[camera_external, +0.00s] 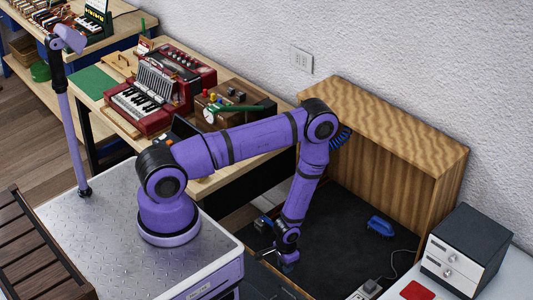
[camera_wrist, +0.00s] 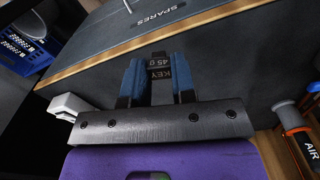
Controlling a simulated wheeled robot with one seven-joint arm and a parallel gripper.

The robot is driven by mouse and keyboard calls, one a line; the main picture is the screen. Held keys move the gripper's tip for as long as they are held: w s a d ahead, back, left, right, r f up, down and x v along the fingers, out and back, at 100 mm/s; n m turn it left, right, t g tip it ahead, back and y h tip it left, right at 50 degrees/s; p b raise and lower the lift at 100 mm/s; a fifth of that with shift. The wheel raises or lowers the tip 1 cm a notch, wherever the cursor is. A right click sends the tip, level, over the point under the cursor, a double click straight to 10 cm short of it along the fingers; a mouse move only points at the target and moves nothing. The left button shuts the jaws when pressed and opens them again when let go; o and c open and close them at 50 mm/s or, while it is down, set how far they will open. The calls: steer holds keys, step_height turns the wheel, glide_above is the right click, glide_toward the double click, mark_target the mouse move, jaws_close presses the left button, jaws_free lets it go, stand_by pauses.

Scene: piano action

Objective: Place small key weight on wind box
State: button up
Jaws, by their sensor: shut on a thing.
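The small key weight (camera_wrist: 160,72) is a dark block with "KEY 45 g" in light letters. In the wrist view it sits between the blue-padded fingers of my gripper (camera_wrist: 158,85), which is shut on it. In the external view my gripper (camera_external: 266,238) hangs low at the end of the arm, over the dark area in front of the wood-grained box; the weight is too small to make out there. I see no wind box label. The large wood-grained box (camera_external: 385,125) against the wall may be the wind box, but I cannot tell.
A cylinder marked "AIR" (camera_wrist: 302,145) stands at right. A blue item (camera_external: 380,226) lies on the dark surface. A small drawer unit (camera_external: 468,248) stands right; a red accordion (camera_external: 190,62) is on the bench.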

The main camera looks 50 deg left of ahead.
step_height(320, 180, up, 44)
steer(key=w+a+n, duration=0.1)
steer(key=w+a, duration=0.7)
steer(key=a, duration=0.5)
steer(key=w+a, duration=0.7)
steer(key=a, duration=0.6)
steer(key=s+a+n, duration=0.1)
steer(key=s+a, duration=0.2)
steer(key=a, duration=1.3)
steer(key=s+a, duration=0.2)
steer(key=a, duration=1.3)
glide_above(215, 92)
step_height(215, 92, down, 7)
steer(key=shift+w+r, duration=0.1)
steer(key=shift+f, duration=1.7)
